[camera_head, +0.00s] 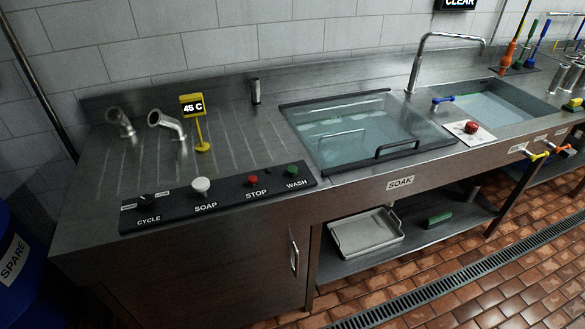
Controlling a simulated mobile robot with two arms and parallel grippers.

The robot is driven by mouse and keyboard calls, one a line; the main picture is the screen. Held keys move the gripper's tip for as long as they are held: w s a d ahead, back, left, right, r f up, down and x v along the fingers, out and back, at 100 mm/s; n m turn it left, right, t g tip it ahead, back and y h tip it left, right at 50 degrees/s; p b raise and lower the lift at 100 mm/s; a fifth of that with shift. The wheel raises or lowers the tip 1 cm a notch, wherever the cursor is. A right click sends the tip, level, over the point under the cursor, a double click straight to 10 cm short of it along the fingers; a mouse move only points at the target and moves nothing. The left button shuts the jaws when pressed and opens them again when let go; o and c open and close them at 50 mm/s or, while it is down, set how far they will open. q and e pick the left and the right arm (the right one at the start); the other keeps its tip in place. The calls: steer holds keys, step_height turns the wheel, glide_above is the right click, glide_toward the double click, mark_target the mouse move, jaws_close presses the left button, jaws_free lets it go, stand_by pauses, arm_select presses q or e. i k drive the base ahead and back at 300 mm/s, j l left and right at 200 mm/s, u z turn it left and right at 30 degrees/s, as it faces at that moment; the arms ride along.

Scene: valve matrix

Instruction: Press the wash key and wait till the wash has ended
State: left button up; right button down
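The wash key is a green button (292,170) above the label WASH, at the right end of a black control panel (225,198) on the front of the steel counter. The same panel holds a red STOP button (252,181), a white SOAP knob (200,186) and a black CYCLE knob (147,200). A small dark spot, perhaps an unlit lamp, sits between STOP and WASH. Neither of my grippers shows in the head view.
A soak basin (357,133) under a clear lid with a black handle lies right of the panel. Beyond it are a tap (418,60), a red button on a plate (472,127) and a second sink (490,107). Two metal pipe fittings (166,122) stand at the left. A blue SPARE drum (20,265) stands lower left.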

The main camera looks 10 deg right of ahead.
mark_target(291, 170)
steer(key=i+j+u, duration=0.3)
steer(key=i+j, duration=0.4)
